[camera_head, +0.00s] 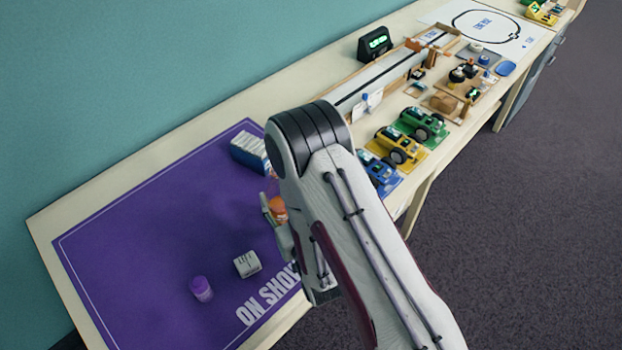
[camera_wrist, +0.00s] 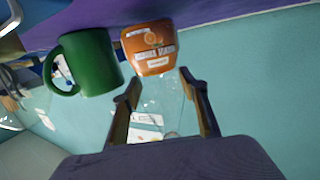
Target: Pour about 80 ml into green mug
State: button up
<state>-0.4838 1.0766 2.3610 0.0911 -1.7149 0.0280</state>
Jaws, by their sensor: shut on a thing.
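In the wrist view, where the scene appears upside down, the green mug (camera_wrist: 90,62) is at upper left with its handle to the left. Beside it is a clear container with an orange lower part and a printed label (camera_wrist: 150,47). My gripper (camera_wrist: 158,78) is shut on its clear upper part, whose outline is faint. The container is close beside the mug; whether they touch I cannot tell. In the head view the orange part (camera_head: 278,208) shows at the left edge of my arm. The mug is hidden there, and the mug's inside is not visible.
A purple mat (camera_head: 150,235) covers the near table. On it are a white-and-blue box (camera_head: 250,152), a small grey block (camera_head: 247,264) and a purple cylinder (camera_head: 202,289). Model cars (camera_head: 400,145) and a long wooden track (camera_head: 385,75) stand farther along. The mat's left part is clear.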

aim_at(268, 199)
jog(key=shift+r, duration=0.1)
jog(key=shift+s+a+r+m+g+y, duration=0.15)
jog(key=shift+m+g, duration=0.2)
jog(key=shift+m, duration=0.4)
jog(key=shift+w+m+g+y, duration=0.15)
jog(key=shift+m+g, duration=0.2)
jog(key=shift+m, duration=0.4)
jog(key=m, duration=0.1)
jog(key=m+g+y, duration=0.1)
jog(key=shift+s+f+m, duration=0.1)
jog(key=shift+f+m, duration=0.1)
jog(key=shift+m, duration=0.2)
jog(key=a+f+m, duration=0.1)
jog(key=s+m+g+y, duration=0.1)
jog(key=m, duration=0.1)
jog(key=shift+s+a+f+m, duration=0.25)
jog(key=shift+a+f+m, duration=0.05)
jog(key=shift+a+f, duration=0.1)
jog(key=shift+s+a+r+m+g+y, duration=0.1)
jog(key=shift+a+r+m+g+y, duration=0.05)
jog(key=shift+r+m+g+y, duration=0.4)
jog(key=shift+w+d+r+m+y, duration=0.1)
jog(key=shift+d+r+m+y, duration=0.1)
jog(key=shift+r+m, duration=0.25)
jog(key=shift+w+d+r+m+y, duration=0.15)
jog(key=shift+r+m, duration=0.15)
jog(key=shift+r, duration=0.2)
jog(key=shift+s+a+r, duration=0.1)
jog(key=shift+r, duration=0.2)
